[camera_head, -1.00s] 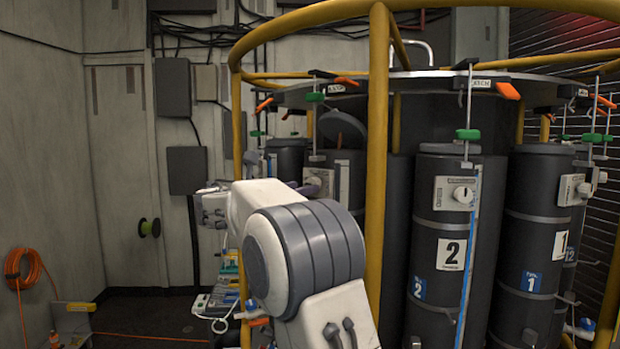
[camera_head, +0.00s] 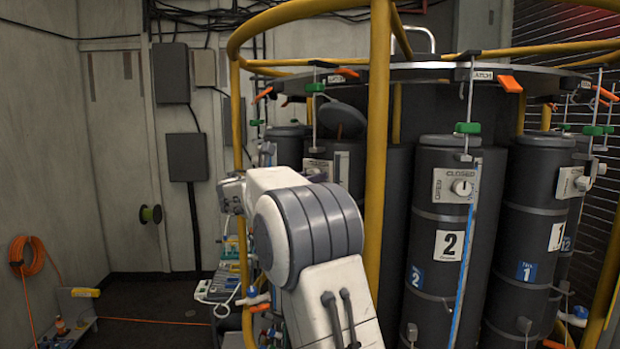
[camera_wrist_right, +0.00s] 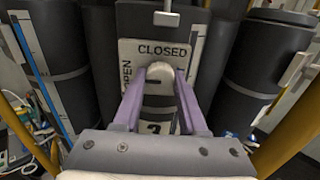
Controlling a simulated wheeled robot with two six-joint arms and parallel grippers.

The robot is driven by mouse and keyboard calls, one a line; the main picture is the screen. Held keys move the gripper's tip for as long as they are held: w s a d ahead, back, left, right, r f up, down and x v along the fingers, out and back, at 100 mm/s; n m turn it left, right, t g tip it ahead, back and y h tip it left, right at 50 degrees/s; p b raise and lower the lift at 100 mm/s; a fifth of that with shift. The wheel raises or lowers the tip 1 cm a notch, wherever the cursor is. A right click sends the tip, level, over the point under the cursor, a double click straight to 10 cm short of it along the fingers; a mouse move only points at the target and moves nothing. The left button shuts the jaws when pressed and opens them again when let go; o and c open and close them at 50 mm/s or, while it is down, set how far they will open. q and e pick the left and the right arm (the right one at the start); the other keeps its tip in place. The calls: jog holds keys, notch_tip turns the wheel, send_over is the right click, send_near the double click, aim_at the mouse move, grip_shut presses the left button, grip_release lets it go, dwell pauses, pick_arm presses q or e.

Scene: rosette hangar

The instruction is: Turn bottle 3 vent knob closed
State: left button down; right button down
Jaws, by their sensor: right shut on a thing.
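In the right wrist view, the vent knob (camera_wrist_right: 157,72) is a pale, rounded handle on a white plate marked OPEN at its left and CLOSED (camera_wrist_right: 163,50) above. It points up toward CLOSED. My right gripper (camera_wrist_right: 160,77) has its two purple fingers on either side of the knob and is shut on it. The knob's bottle (camera_wrist_right: 135,18) is dark; its number label is mostly hidden behind the gripper. In the head view my right arm covers much of the bottle area left of the yellow post, and the fingertips are hidden. My left gripper is not in view.
Yellow cage rails and a thick yellow post (camera_head: 377,150) stand in front of the bottles. Bottle 2 (camera_head: 432,290) and bottle 1 (camera_head: 520,230) stand to the right. Orange latch handles (camera_head: 510,84) line the top ring. An orange hose (camera_head: 35,255) hangs at the left wall.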

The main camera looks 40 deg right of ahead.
jog(key=shift+w+a+m+b, duration=0.1)
jog(key=shift+m+b, duration=6.7)
jog(key=shift+m, duration=2.1)
jog(key=shift+c, duration=2.2)
grip_release()
jog(key=b+v, duration=0.3)
jog(key=v, duration=0.7)
jog(key=shift+a, duration=0.2)
